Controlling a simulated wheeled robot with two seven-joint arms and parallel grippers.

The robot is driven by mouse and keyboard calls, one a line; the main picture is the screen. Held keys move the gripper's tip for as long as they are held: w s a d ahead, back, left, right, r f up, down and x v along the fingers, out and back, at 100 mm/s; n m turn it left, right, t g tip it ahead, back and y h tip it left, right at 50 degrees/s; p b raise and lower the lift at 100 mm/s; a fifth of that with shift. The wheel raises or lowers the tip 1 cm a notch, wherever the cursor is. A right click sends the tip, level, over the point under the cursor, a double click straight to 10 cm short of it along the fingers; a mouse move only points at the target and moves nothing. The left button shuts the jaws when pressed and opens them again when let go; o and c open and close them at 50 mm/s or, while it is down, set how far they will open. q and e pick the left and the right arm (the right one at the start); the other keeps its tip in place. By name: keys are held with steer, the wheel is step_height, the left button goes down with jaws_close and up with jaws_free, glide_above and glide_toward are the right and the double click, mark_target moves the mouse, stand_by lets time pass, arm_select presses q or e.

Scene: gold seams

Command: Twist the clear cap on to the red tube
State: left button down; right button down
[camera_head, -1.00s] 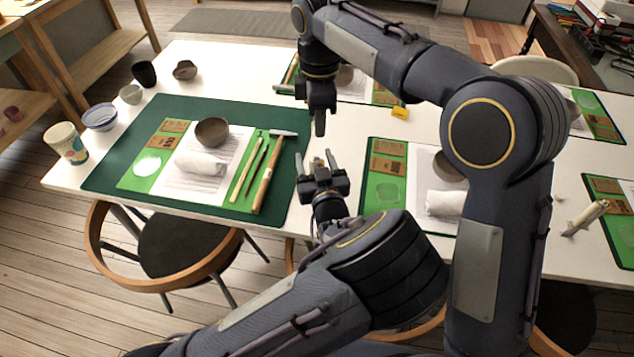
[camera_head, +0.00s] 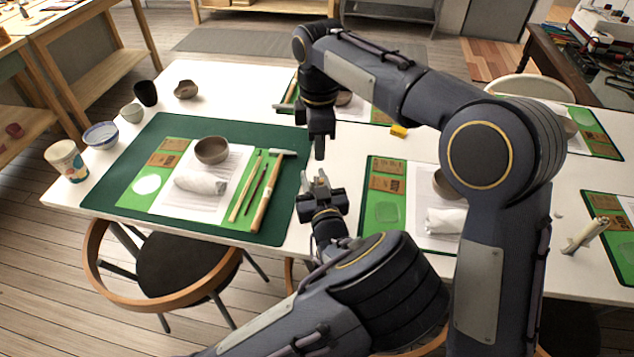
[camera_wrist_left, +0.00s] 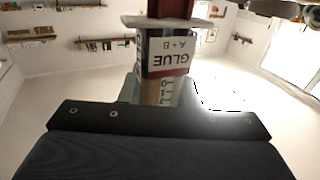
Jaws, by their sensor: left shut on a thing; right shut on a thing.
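The tube, with a red, white and dark "GLUE A+B" label (camera_wrist_left: 166,62), stands upright in the left wrist view. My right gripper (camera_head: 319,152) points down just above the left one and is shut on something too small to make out. I cannot pick out the clear cap or tell whether it touches the tube.
A dark green mat (camera_head: 130,185) with a bowl (camera_head: 212,150), a rolled white cloth (camera_head: 200,184) and wooden tools lies left of the grippers. A green board (camera_head: 385,212) lies to the right. A yellow block (camera_head: 398,131) sits behind. A chair (camera_head: 180,265) stands in front.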

mark_target(319, 176)
steer(key=shift+d+f, duration=0.1)
steer(key=shift+f, duration=1.85)
steer(key=shift+f, duration=0.9)
steer(key=shift+f, duration=0.55)
steer(key=m, duration=0.5)
steer(key=shift+s+m, duration=0.1)
steer(key=shift+m, duration=0.2)
steer(key=m, duration=0.4)
steer(key=shift+s, duration=0.1)
